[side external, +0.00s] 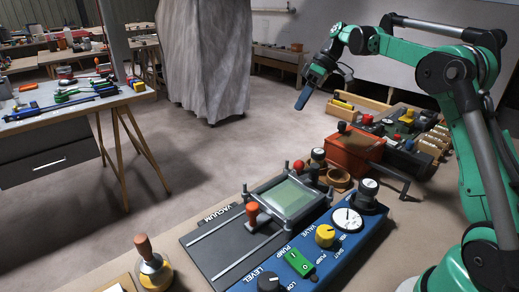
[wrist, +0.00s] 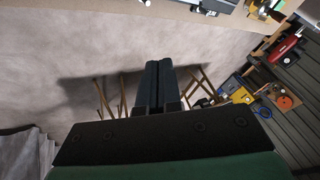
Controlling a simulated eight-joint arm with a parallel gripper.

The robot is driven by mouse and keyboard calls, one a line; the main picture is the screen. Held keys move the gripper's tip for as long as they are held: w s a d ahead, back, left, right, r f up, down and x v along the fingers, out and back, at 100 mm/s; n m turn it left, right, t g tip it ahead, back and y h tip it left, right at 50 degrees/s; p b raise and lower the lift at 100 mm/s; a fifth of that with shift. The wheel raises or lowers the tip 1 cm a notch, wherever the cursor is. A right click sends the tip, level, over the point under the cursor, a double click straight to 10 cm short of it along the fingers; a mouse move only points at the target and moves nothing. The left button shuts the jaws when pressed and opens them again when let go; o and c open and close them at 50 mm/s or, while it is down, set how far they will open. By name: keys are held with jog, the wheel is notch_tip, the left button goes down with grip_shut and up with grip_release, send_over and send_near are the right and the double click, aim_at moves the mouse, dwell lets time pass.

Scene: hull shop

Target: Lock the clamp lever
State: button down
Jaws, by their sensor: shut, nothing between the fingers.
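My gripper (side external: 303,97) hangs high at the end of the green arm, far above and behind the bench, tilted downward. Its dark fingers (wrist: 158,66) are together and empty in the wrist view. On the bench, a framed greenish pad (side external: 290,198) with corner posts sits on a grey railed base (side external: 222,247). An upright orange handle (side external: 252,213) stands at its left corner, and a red ball knob (side external: 299,165) shows behind the frame. I cannot tell for sure which of these is the clamp lever. My gripper is well apart from both.
A blue control panel (side external: 318,257) carries a gauge (side external: 347,219), a yellow valve knob (side external: 325,235) and a green pump switch (side external: 299,263). An orange box (side external: 355,150) stands behind it. A wooden-handled tool (side external: 147,255) is at front left. Open floor (side external: 185,170) lies beyond the bench.

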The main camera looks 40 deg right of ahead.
jog(key=shift+w+d+r, duration=0.1)
jog(key=shift+d+r, duration=0.25)
jog(key=shift+r, duration=0.3)
